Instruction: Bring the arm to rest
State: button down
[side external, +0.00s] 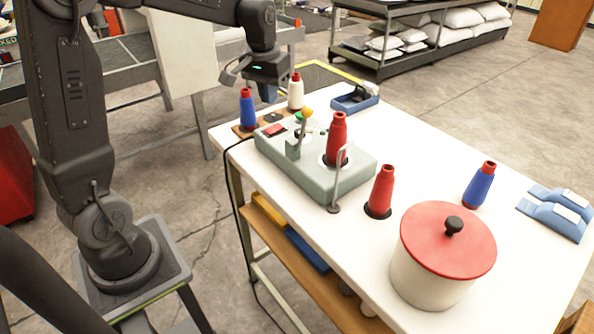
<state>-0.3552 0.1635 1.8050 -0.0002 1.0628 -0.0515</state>
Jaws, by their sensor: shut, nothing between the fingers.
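My gripper (268,92) is at the top of the side external view, above the far left corner of the white table (330,230). It points down and is shut, with nothing in it. It hangs just above and between a blue bottle-shaped spool (247,110) and a white one with a red top (296,92); whether it touches either cannot be told. My arm reaches over from the left edge. The fingertips are small and dark here.
A grey-green machine (345,186) holds a red spool (337,140). Another red spool (381,190), a blue spool (480,185), a cream pot with red lid (440,275) and blue packets (556,215) stand nearer. A blue tool holder (354,102) sits at the back edge.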

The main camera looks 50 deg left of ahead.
jog(key=s+d+r+m+t, duration=0.1)
jog(key=s+d+m+t, duration=0.1)
jog(key=s+d, duration=0.5)
jog(key=s+d+r+m+t, duration=0.2)
jog(key=s+d, duration=0.5)
jog(key=s, duration=0.5)
jog(key=shift+s+d+m, duration=0.2)
jog(key=shift+m, duration=0.1)
